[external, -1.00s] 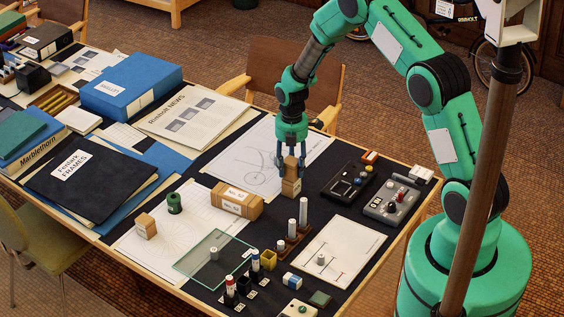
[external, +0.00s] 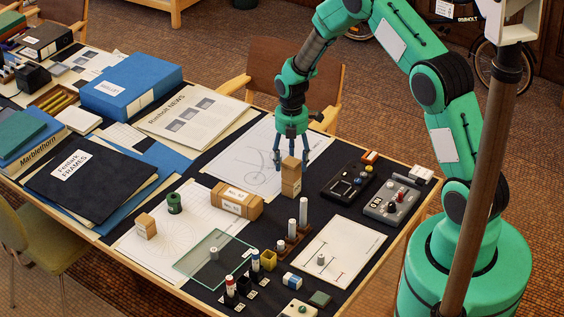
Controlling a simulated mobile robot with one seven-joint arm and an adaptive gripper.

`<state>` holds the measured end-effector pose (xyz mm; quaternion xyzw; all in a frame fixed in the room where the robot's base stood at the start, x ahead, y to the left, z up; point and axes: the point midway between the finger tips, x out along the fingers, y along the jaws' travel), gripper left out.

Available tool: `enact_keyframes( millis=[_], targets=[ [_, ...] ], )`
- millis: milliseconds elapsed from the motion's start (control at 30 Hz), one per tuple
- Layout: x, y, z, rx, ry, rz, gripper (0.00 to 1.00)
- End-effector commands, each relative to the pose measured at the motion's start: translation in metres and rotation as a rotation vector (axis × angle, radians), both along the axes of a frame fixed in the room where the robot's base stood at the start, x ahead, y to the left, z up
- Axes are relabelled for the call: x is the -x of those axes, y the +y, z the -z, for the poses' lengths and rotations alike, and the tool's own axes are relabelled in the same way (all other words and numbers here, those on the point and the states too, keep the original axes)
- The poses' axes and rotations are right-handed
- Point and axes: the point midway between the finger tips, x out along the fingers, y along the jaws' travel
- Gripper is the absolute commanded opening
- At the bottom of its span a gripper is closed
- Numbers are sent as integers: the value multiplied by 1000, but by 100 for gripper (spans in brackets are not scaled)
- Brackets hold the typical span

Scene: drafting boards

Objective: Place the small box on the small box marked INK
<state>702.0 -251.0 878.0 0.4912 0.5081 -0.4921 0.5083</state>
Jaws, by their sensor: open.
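Two small brown boxes stand stacked near the middle right of the table. The upper small box (external: 291,167) rests on the lower small box (external: 291,188), and the stack looks upright. Any INK marking is too small to read. My gripper (external: 292,161) is open, with its fingers spread apart just behind and above the upper box. It appears clear of the box, though the exact gap is hard to tell. Another small box (external: 146,226) with a pale label stands alone at the front left.
A larger taped box (external: 236,200) lies left of the stack. Grey and white cylinders (external: 303,212) stand in front of it. A black device (external: 348,187) and a grey control box (external: 391,201) lie to the right. A glass plate (external: 214,257) is at the front.

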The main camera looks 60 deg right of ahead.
Motion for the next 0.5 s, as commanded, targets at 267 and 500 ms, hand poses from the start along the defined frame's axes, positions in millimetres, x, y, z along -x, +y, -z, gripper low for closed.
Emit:
enact_keyframes(
  millis=[267, 500],
  targets=[
    [0, 0, -49, 1, -2, 0, 60],
    [0, 0, -80, 0, -1, 0, 60]
  ],
)
